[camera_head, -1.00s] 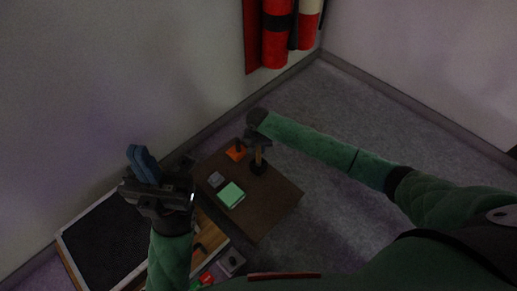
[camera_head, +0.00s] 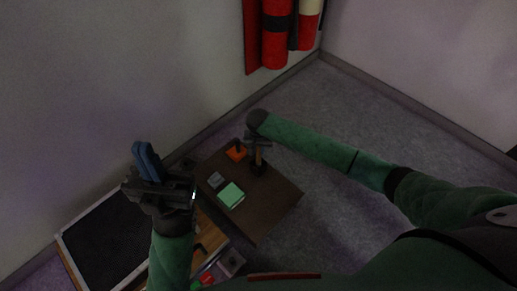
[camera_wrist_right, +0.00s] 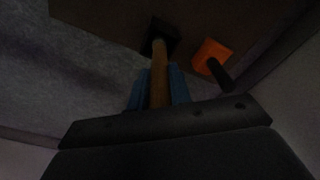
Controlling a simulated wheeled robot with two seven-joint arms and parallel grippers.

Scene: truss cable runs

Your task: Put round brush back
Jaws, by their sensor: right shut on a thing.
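My right gripper (camera_head: 257,144) is over the dark brown side table (camera_head: 270,205), near its back edge. In the right wrist view its blue fingers (camera_wrist_right: 159,88) are shut on a tan handle (camera_wrist_right: 159,78), which I take to be the round brush's. The handle's far end meets a dark square block (camera_wrist_right: 162,36) at the tabletop; I cannot tell whether this is a holder or the brush's own end. The brush (camera_head: 258,157) looks roughly upright. My left gripper (camera_head: 147,162) is raised at the left, away from the brush; its blue fingers overlap, so their gap is unclear.
An orange block with a black handle (camera_head: 236,152) stands close left of the brush. A grey item (camera_head: 216,180) and a green block (camera_head: 231,195) share the tabletop. A black framed panel (camera_head: 105,240) lies lower left. Red cylinders (camera_head: 276,40) hang on the wall.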

